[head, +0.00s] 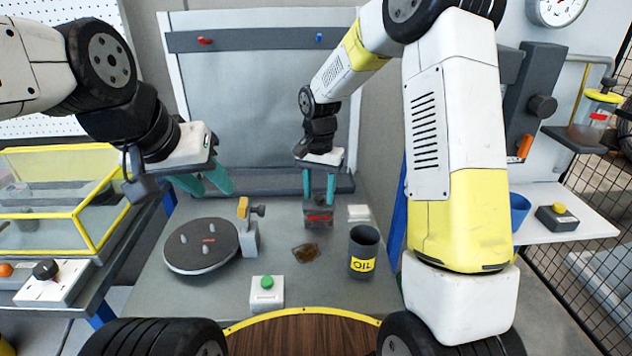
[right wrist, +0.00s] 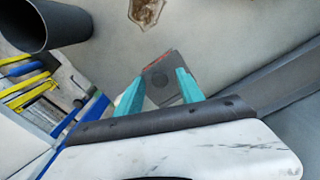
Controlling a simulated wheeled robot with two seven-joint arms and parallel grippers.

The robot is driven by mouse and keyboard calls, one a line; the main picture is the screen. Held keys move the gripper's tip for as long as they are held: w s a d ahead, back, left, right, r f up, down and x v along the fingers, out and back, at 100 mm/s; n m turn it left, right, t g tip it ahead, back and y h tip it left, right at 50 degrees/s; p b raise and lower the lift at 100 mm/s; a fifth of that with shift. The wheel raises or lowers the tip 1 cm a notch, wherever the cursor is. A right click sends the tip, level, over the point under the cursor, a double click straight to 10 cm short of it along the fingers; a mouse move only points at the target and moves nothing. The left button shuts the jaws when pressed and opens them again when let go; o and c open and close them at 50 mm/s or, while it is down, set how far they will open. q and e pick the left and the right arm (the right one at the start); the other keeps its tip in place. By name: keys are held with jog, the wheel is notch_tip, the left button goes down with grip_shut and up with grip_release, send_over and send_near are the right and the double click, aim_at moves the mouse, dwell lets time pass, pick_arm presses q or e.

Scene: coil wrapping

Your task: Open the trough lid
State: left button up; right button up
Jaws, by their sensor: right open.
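A clear box with a yellow frame (head: 82,247) stands on the left bench. It looks like the trough, but I cannot tell its lid for certain; the yellow-edged clear panels look closed. My right gripper (head: 318,200) points down at a small dark grey block with a red mark (head: 318,215). In the right wrist view, the open teal fingers (right wrist: 158,88) stand on either side of the block (right wrist: 164,76); contact is unclear.
On the middle table are a dark round turntable (head: 202,262) with pegs, a grey stand with a yellow top (head: 249,238), a brown stain (head: 306,253), an OIL cup (head: 364,243) and a green-button box (head: 267,293). A knob panel (head: 58,288) sits before the clear box.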

grip_shut()
dwell(1.4)
